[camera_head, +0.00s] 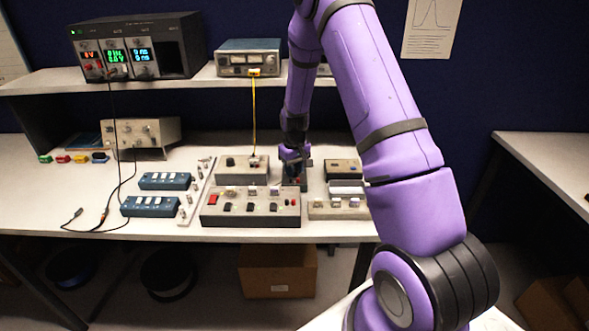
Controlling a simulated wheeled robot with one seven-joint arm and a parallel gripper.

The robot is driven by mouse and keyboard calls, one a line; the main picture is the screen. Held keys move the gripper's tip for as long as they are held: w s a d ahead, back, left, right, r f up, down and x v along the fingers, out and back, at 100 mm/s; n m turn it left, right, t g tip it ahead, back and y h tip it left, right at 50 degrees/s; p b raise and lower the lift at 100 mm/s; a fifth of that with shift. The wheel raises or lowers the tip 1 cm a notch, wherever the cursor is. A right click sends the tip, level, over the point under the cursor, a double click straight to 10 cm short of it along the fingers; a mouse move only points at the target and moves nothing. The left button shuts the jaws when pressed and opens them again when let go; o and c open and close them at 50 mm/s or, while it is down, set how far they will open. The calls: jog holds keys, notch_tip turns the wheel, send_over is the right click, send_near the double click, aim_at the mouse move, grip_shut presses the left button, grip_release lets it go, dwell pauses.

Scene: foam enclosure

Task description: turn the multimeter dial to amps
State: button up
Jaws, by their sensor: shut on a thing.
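My purple arm reaches over the bench from the right, and my gripper (294,165) points down at the middle of it. Below the fingers is a small dark device (296,184), which looks like the multimeter, standing between two grey boxes. The gripper is shut at the top of this device, on what seems to be its dial. The dial, its markings and its setting are hidden by the fingers or too small to read.
A grey switch panel (250,208) stands in front, a grey box (242,169) on the left and a small box (343,169) on the right. Blue modules (153,206) sit farther left. A shelf (210,78) with a power supply (138,47) hangs behind; a yellow cable (253,115) drops from it.

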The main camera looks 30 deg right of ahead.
jog(key=m, duration=0.5)
jog(key=shift+m, duration=0.3)
jog(key=m, duration=0.5)
jog(key=shift+m, duration=0.4)
jog(key=o, duration=0.9)
jog(key=shift+r, duration=0.15)
notch_tip(320, 180, up, 11)
jog(key=shift+f, duration=0.2)
